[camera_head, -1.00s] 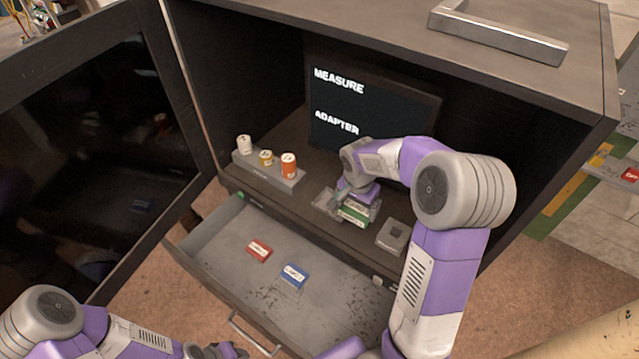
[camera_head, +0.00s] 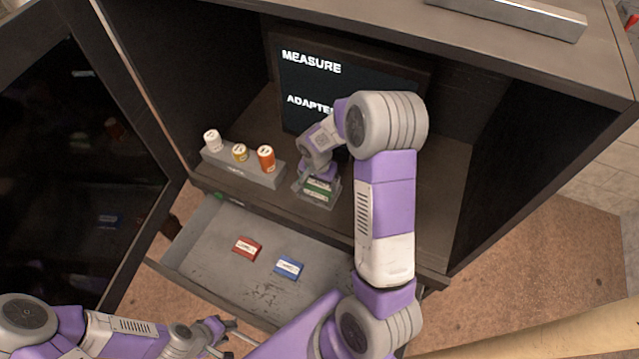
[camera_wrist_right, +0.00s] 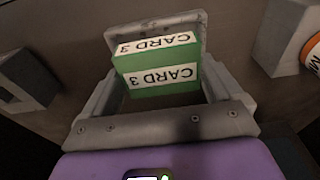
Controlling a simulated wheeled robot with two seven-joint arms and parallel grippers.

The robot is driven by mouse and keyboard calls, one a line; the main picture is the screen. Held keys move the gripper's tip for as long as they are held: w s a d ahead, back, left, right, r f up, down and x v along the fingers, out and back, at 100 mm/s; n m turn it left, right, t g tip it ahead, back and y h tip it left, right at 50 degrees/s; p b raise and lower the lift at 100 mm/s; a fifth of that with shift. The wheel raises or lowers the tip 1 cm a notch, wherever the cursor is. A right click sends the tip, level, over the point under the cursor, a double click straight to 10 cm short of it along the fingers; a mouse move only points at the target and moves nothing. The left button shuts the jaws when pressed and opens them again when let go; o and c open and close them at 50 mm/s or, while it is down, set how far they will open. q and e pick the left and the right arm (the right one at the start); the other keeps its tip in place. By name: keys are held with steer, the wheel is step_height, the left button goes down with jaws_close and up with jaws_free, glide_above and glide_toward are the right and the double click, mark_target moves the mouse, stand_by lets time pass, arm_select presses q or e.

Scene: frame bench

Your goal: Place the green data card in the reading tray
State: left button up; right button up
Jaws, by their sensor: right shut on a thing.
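The green data card (camera_head: 318,187), marked CARD 3, is held by my right gripper (camera_head: 319,178) inside the cabinet. The right wrist view shows the card (camera_wrist_right: 160,77) between the two grey fingers. The reading tray (camera_head: 303,196) is a small grey tray on the cabinet floor. The card is over or within its outline, and part of the tray's rim (camera_wrist_right: 192,22) shows behind the card in the wrist view. I cannot tell whether the card touches the tray floor. My left gripper (camera_head: 222,328) is low in the view near the drawer front; its jaw opening is unclear.
A rack (camera_head: 228,168) with white, yellow and orange canisters stands left of the tray. Below, an open drawer (camera_head: 210,235) holds a red card (camera_head: 247,246) and a blue card (camera_head: 289,267). A screen (camera_head: 290,80) reads MEASURE. The cabinet wall stands right of my arm.

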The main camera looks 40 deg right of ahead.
steer(key=shift+f, duration=0.75)
